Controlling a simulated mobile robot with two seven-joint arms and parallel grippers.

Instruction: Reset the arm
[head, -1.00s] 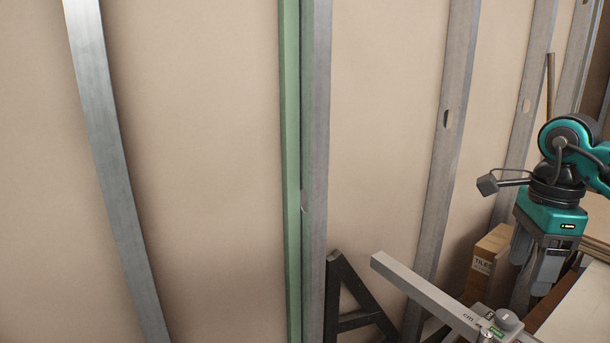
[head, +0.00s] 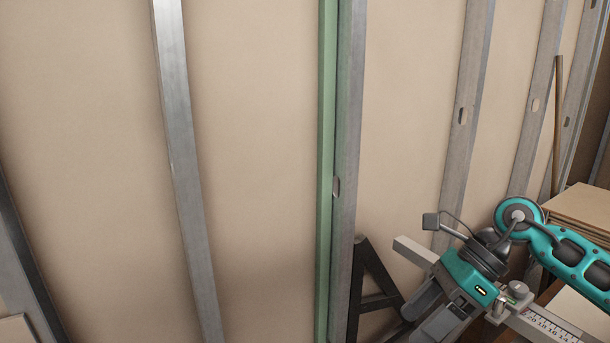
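My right arm comes in from the right, with a teal and black wrist. Its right gripper (head: 416,322) points down and to the left, low in the picture. Its two grey fingers look apart, and I see nothing held between them. The finger ends are near the bottom edge. The gripper covers part of a long grey measuring bar behind or below it. My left arm and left gripper are not in the picture.
A beige wall with metal studs (head: 187,180) and one green stud (head: 326,160) fills the background. A black frame (head: 372,275) stands left of the gripper. The measuring bar (head: 545,325) carries a scale. Stacked boards (head: 580,210) lie at right.

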